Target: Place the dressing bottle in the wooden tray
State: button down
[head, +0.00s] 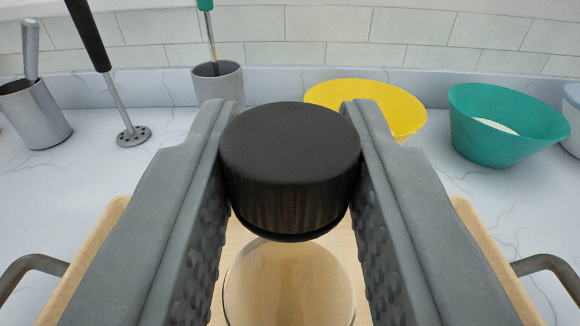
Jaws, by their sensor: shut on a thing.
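The dressing bottle shows its black cap (290,160) and, below it, a clear rounded shoulder (288,285) with a pale amber look. My gripper (290,130) is shut on it, one grey finger on each side of the cap. The wooden tray (100,236) is below and around the bottle in the picture, with a dark metal handle on each side. The bottle is over the tray floor. Its lower part is hidden, so I cannot tell whether it touches the tray.
Behind the tray on the marble counter are a yellow bowl (370,100), a teal bowl (508,125), a grey cup (220,85) with a utensil, a metal cup (35,112) and a standing masher (115,80). A tiled wall closes the back.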

jog(key=shift+f, duration=0.1)
jog(key=c, duration=1.1)
grip_release()
jog(key=shift+s, duration=0.45)
jog(key=s, duration=1.1)
jog(key=shift+s, duration=0.1)
